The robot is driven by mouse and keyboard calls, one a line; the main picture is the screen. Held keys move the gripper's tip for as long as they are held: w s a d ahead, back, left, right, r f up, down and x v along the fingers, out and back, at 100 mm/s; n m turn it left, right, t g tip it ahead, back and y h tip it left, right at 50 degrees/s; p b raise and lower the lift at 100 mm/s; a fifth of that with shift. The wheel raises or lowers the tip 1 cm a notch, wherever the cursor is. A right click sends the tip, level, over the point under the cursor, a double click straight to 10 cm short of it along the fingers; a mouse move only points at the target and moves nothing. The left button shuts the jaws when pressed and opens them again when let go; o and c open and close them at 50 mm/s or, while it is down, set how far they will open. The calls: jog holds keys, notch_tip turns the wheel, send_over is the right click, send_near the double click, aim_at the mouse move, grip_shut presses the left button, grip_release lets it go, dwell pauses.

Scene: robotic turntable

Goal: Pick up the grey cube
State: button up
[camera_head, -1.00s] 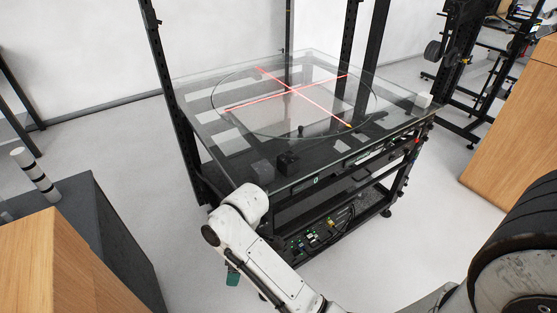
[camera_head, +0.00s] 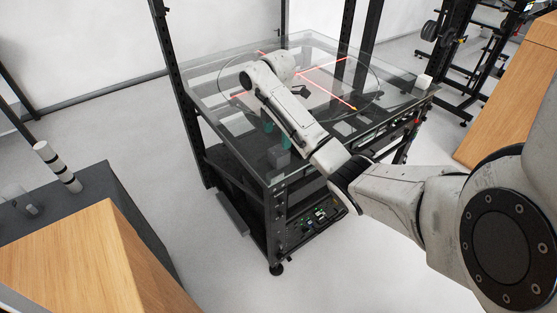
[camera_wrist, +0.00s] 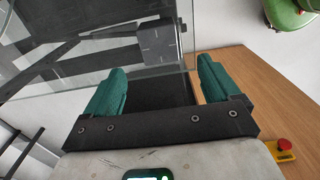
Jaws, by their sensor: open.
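The grey cube (camera_head: 279,158) sits near the front left corner of the glass-topped turntable table (camera_head: 205,95). In the wrist view a grey block (camera_wrist: 158,42), which looks like this cube, shows ahead of the fingertips, close to the glass edge. My gripper (camera_head: 275,137) has teal fingers and is over the front left part of the table, close to the cube in the picture. In the wrist view my gripper (camera_wrist: 163,66) is open, with nothing between its fingers. My arm hides part of the turntable.
A white cube (camera_head: 424,81) stands at the table's right corner. Black posts (camera_head: 172,60) rise at the table's edges. A dark cabinet (camera_head: 120,205) with a striped cylinder (camera_head: 57,165) is at left. The wrist view shows a wooden surface (camera_wrist: 245,75) with a red button (camera_wrist: 285,145).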

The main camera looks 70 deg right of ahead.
aim_at(279, 151)
jog(key=f, duration=0.2)
jog(key=f+p, duration=0.1)
jog(key=f, duration=0.2)
jog(key=f+p, duration=0.1)
jog(key=f, duration=0.2)
jog(key=shift+s+d+f, duration=0.15)
jog(key=shift+d+f, duration=0.05)
jog(key=shift+d, duration=0.05)
jog(key=c, duration=1.2)
jog(key=shift+o, duration=0.2)
jog(key=shift+r, duration=0.1)
